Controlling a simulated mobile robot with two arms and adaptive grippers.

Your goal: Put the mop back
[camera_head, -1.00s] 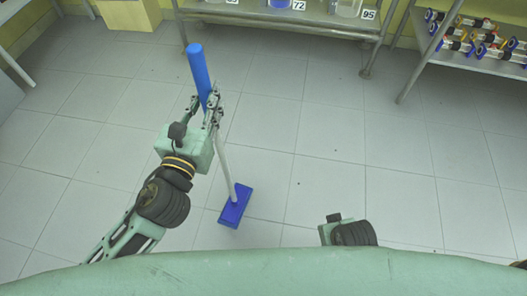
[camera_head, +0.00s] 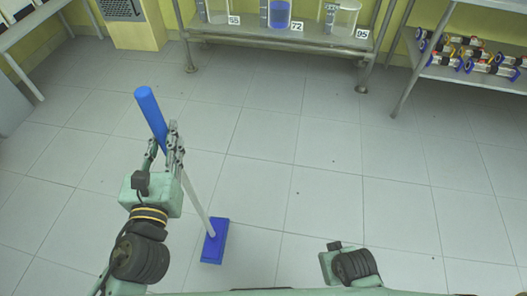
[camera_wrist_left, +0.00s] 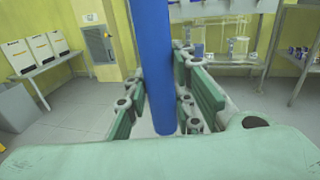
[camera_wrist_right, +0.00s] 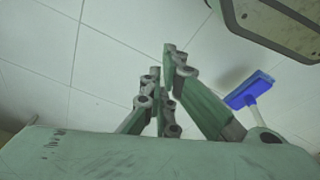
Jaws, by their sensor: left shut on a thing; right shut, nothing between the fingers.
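The mop has a blue handle grip (camera_head: 150,112), a thin white pole (camera_head: 195,195) and a blue rectangular head (camera_head: 215,241). My left gripper (camera_head: 168,140) is shut on the blue handle, and the mop slants down with its head at floor level. In the left wrist view the blue handle (camera_wrist_left: 153,70) stands between the fingers of the left gripper (camera_wrist_left: 165,100). My right gripper (camera_wrist_right: 165,85) is shut and empty; in the head view only part of my right arm shows, at the bottom. The mop head also shows in the right wrist view (camera_wrist_right: 248,91).
A shelf (camera_head: 475,78) at the right carries several coloured parts. A yellow cabinet (camera_head: 135,30) stands back left. The tiled floor (camera_head: 320,150) between is clear.

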